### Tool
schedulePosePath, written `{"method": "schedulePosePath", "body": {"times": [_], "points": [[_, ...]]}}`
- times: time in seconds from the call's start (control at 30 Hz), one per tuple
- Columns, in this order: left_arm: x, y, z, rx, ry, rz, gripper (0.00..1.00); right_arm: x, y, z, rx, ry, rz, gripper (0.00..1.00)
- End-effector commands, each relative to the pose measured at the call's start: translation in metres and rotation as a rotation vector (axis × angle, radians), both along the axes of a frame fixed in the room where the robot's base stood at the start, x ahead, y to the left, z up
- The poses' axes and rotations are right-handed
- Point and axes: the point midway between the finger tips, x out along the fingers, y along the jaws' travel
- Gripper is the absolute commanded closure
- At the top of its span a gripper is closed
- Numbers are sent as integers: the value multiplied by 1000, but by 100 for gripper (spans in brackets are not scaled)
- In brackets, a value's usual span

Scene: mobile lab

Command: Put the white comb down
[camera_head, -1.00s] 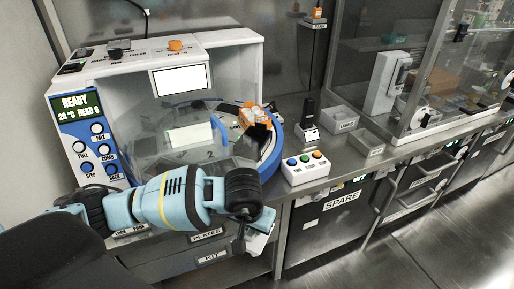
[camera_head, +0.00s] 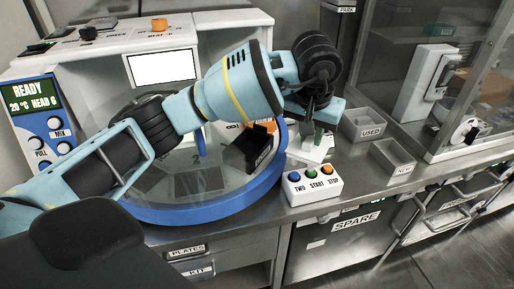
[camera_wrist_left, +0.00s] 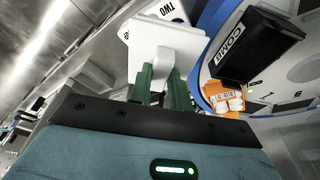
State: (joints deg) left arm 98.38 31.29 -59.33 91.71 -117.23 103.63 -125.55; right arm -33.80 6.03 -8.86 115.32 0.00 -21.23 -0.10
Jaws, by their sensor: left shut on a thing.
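The white comb (camera_head: 308,155) is between the green fingertips of my left gripper (camera_head: 317,136), just behind the button box. In the left wrist view the gripper (camera_wrist_left: 165,85) is shut on the comb (camera_wrist_left: 165,42), a pale block pointing away from the fingers. Whether the comb touches the surface below cannot be told. A black holder (camera_head: 250,152) on the round blue-rimmed deck (camera_head: 215,212) is left of the gripper; its COMB label reads clearly in the left wrist view (camera_wrist_left: 258,48). My right gripper is not in view.
The button box (camera_head: 312,187) with TWO, START and STOP stands close in front of the comb. The USED tray (camera_head: 366,128) and NEW tray (camera_head: 394,160) are to the right. An orange piece (camera_head: 267,126) is beside the black holder. A glass cabinet stands farther right.

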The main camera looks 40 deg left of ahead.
Motion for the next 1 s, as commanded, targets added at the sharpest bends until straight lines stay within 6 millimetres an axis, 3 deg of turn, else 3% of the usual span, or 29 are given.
{"method": "schedulePosePath", "body": {"times": [0.2,0.7,0.83,1.0], "points": [[-1,9,0,0,0,2,100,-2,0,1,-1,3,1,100],[-14,118,-9,1,-2,4,100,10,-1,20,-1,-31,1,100],[-17,137,-11,1,-2,3,100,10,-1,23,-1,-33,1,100],[-17,146,-13,0,-2,0,100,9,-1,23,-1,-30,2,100]]}}
